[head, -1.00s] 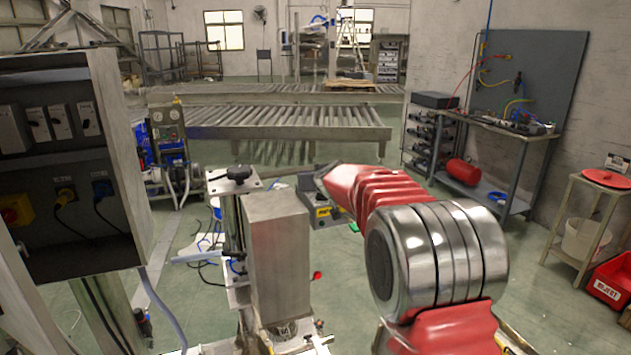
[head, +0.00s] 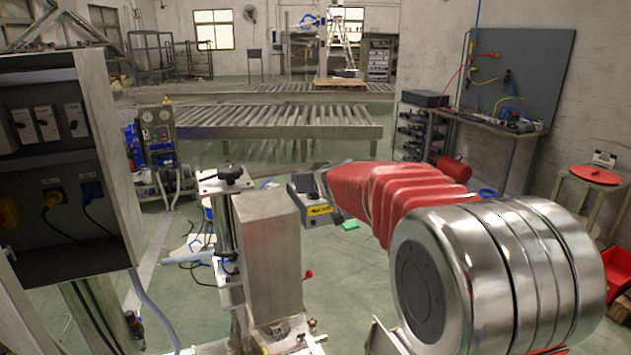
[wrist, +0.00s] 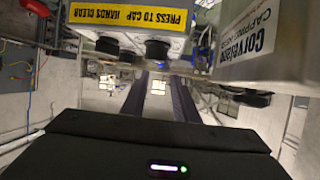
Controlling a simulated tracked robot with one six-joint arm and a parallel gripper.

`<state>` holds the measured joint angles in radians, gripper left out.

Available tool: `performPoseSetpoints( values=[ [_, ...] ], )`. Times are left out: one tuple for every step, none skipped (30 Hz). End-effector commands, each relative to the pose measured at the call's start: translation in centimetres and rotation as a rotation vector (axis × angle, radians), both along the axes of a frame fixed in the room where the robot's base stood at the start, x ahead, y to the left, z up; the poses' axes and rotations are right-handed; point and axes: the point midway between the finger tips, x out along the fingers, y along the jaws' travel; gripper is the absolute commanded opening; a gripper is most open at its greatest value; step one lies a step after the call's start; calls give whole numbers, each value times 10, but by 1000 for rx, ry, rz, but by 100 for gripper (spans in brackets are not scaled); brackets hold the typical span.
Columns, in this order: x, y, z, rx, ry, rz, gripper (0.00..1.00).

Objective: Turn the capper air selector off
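The capper is a pale grey column (head: 268,255) left of centre in the head view, with a black knob (head: 230,174) on a plate beside it. A small red knob (head: 308,274) sticks out low on its right. In the wrist view a grey panel carries a yellow "PRESS TO CAP HANDS CLEAR" label (wrist: 128,16). Two dark round controls (wrist: 108,45) (wrist: 157,49) sit beside that label. I cannot tell which control is the air selector or how it is set. My gripper's black body (wrist: 160,150) fills the bottom of the wrist view; its fingers do not show.
A dark electrical cabinet (head: 110,150) stands close at the left. Roller conveyors (head: 275,116) cross behind.

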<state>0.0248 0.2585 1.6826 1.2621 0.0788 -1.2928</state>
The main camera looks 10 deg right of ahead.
Motion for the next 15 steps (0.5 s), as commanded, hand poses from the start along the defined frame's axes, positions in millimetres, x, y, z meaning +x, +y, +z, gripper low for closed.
performPoseSetpoints(
  values=[
    [-6,-1,3,0,-1,0,27],
    [-10,-1,5,0,-2,0,27],
    [-14,-1,6,0,-1,-1,27],
    [-17,-1,7,1,-1,-1,27],
    [-21,-2,9,1,-1,-1,27],
    [-25,-2,11,0,-2,-1,27],
    [-28,-2,12,-1,-1,-1,27],
    [-30,-2,13,0,-1,-1,27],
    [-34,-2,15,0,-1,-1,27],
    [-36,-3,15,0,-1,-1,27],
    [-38,-3,16,-1,0,-1,27],
    [-40,-3,16,0,0,-1,27],
    [-42,-3,17,1,0,-1,27],
    [-43,-3,17,1,0,-1,27],
    [-44,-3,18,1,0,-1,27]
  ],
)
